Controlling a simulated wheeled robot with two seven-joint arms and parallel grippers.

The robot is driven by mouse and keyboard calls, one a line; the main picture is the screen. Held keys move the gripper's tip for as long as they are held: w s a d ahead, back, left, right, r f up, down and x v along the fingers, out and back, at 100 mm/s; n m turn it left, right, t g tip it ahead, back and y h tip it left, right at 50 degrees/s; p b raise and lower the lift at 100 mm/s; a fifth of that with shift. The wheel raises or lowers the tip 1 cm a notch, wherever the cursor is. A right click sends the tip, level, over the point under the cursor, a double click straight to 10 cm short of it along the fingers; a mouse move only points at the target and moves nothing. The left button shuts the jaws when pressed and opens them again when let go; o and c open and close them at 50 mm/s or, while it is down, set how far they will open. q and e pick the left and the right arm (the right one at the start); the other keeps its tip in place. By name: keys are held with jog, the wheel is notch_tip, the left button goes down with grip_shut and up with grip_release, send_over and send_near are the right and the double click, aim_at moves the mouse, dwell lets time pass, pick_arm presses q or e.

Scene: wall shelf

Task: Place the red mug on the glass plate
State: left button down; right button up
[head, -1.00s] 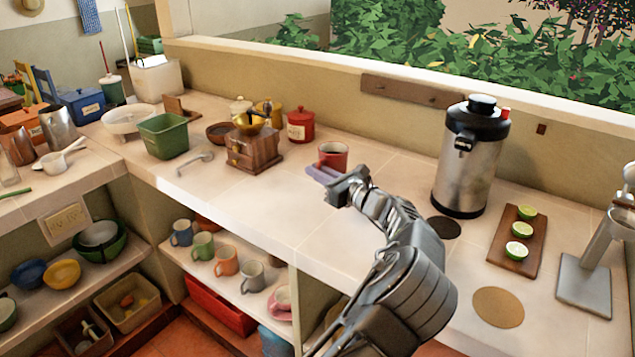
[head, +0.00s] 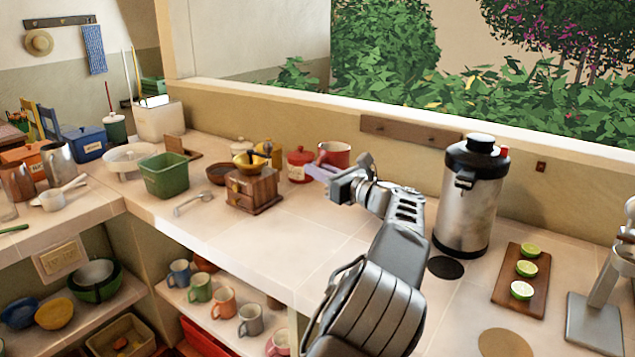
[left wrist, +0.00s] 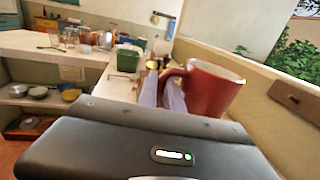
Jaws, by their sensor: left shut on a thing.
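The red mug (head: 336,154) is held upright above the counter, in front of the back wall; it also shows large in the left wrist view (left wrist: 214,90). My left gripper (head: 321,171) has its pale lilac fingers closed on the mug's handle side; the fingers also show in the left wrist view (left wrist: 162,94). The mug's lower part is partly hidden by the fingers in the head view. I cannot make out a glass plate in either view. My right gripper is not in view.
A wooden grinder (head: 252,190) and red canister (head: 300,165) stand left of the mug. A steel dispenser (head: 469,205) and a board with limes (head: 521,275) are to the right. Bare counter (head: 285,240) lies in front. Mugs sit on the shelf below.

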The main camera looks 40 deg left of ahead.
pick_arm(q)
jog(key=shift+r, duration=0.95)
jog(key=shift+s, duration=0.1)
